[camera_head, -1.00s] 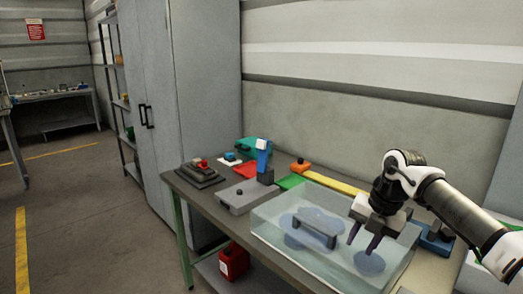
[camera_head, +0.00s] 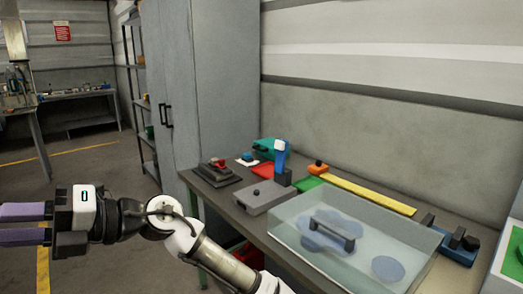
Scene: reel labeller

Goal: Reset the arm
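My gripper (camera_head: 25,224) is at the lower left of the head view, out over the floor and to the left of the workbench (camera_head: 262,238). Its two purple fingers point left and are spread apart with nothing between them. My arm runs from the lower middle of the picture out to the left, in front of the bench's left end. No object is in contact with the fingers.
On the bench stand a clear bin (camera_head: 393,225) with blue discs and a grey handle, a grey box (camera_head: 262,197), a blue upright device (camera_head: 280,158) and a yellow strip (camera_head: 370,194). A tall grey cabinet (camera_head: 215,80) stands behind. Open floor (camera_head: 95,178) lies left.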

